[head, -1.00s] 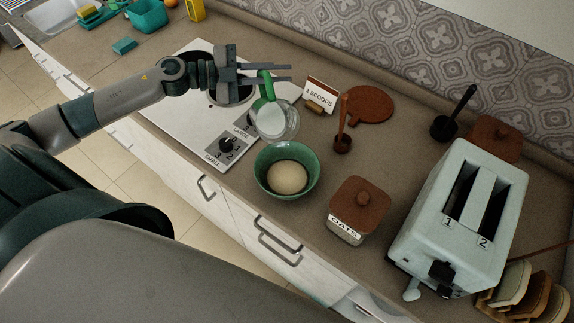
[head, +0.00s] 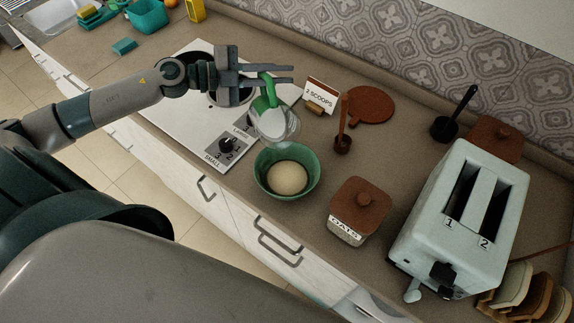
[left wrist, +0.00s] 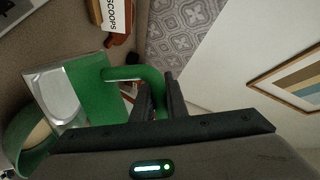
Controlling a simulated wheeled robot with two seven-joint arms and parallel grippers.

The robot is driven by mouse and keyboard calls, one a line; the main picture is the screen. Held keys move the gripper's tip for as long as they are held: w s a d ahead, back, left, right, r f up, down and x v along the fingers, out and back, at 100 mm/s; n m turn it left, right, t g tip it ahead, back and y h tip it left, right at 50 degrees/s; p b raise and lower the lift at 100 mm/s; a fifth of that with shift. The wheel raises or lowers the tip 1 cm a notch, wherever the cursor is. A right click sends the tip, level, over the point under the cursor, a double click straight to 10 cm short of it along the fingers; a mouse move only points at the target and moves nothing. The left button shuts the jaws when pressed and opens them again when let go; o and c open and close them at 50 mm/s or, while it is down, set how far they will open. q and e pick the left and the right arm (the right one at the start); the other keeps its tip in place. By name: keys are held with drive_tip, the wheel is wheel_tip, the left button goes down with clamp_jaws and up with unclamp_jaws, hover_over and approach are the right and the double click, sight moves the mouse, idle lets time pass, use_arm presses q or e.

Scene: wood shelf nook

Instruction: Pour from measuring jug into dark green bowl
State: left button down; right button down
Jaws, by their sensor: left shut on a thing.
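The clear measuring jug (head: 275,124) has a green handle and pale white contents. It is tilted beside and above the far left rim of the bowl; I see no clear stream. My left gripper (head: 281,74) is shut on the jug's handle. In the left wrist view the jug (left wrist: 52,90) is at the left, its handle between the fingers (left wrist: 160,95). The dark green bowl (head: 265,178) stands upright on the counter with a round pale mass inside. Part of it (left wrist: 22,150) shows in the left wrist view. My right gripper is out of view.
A cooktop (head: 190,125) lies beneath my left arm. A "3 SCOOPS" card (head: 321,93), a brown scoop (head: 342,140) and a round brown board (head: 370,104) stand behind the bowl. The oats jar (head: 352,212) and toaster (head: 462,215) are to its right.

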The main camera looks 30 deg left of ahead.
sight(270, 109)
use_arm(q)
drive_tip(key=shift+s+d+r, duration=0.1)
drive_tip(key=shift+s+d+r+m+p, duration=0.25)
drive_tip(key=shift+r+m+p, duration=0.15)
drive_tip(key=shift+p, duration=0.5)
drive_tip(key=shift+s+d+r+m+p, duration=0.25)
drive_tip(key=shift+r+p, duration=0.2)
drive_tip(key=shift+p, duration=0.45)
drive_tip(key=shift+d+r+m+p, duration=0.1)
drive_tip(key=shift+m+p, duration=0.15)
drive_tip(key=shift+p, duration=0.05)
drive_tip(key=shift+s+d+r+m+y+p, duration=0.35)
drive_tip(key=shift+s+d+p, duration=0.3)
drive_tip(key=shift+p, duration=0.85)
drive_tip(key=shift+d+r+p, duration=0.1)
drive_tip(key=shift+r+p, duration=0.05)
drive_tip(key=shift+p, duration=0.15)
drive_tip(key=shift+s+d+r+m+t+p, duration=0.35)
drive_tip(key=shift+s+d+p, duration=0.2)
drive_tip(key=shift+p, duration=0.45)
drive_tip(key=shift+s+d+f+m, duration=0.15)
drive_tip(key=shift+s+d+m, duration=0.15)
drive_tip(key=shift+s+d, duration=0.05)
